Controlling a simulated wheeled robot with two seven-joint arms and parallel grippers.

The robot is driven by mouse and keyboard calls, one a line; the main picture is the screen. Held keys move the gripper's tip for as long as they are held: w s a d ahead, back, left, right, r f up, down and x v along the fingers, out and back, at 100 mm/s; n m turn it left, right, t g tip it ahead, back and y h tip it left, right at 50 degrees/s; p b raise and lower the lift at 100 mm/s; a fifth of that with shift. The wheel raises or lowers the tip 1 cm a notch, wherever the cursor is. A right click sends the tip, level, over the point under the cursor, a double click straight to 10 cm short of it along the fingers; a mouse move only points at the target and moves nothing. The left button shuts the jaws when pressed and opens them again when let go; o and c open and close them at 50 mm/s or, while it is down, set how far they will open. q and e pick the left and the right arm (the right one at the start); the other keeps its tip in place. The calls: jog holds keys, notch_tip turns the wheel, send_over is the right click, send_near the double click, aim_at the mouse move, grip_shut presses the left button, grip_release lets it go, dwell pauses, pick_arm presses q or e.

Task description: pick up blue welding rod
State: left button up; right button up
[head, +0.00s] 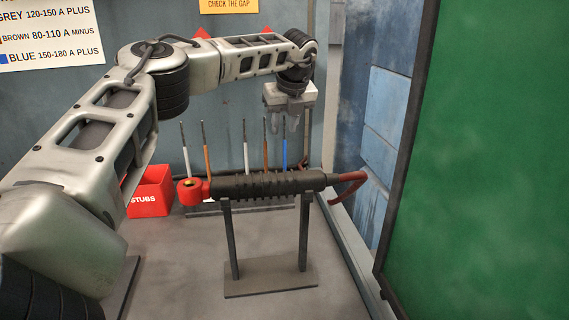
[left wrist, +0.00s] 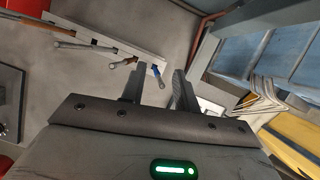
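The blue welding rod (head: 284,149) stands upright at the right end of a row of rods behind the stand. My left gripper (head: 287,126) is above and around the top of it in the head view, fingers pointing down. In the left wrist view, the blue rod (left wrist: 157,71) shows between the two open fingers of the left gripper (left wrist: 156,80). I cannot tell whether the fingers touch it. My right gripper is not in view.
Brown (head: 207,150) and white (head: 245,147) rods stand in the same row. A black ribbed handle (head: 265,185) with red ends lies on a stand in front. A red stubs box (head: 152,192) is at left. A green panel (head: 480,150) is at right.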

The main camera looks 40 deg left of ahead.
pick_arm(q)
jog(key=shift+a+f, duration=0.15)
jog(key=shift+f, duration=0.15)
grip_shut()
jog(key=shift+r, duration=0.1)
notch_tip(320, 180, up, 10)
jog(key=shift+f, duration=0.1)
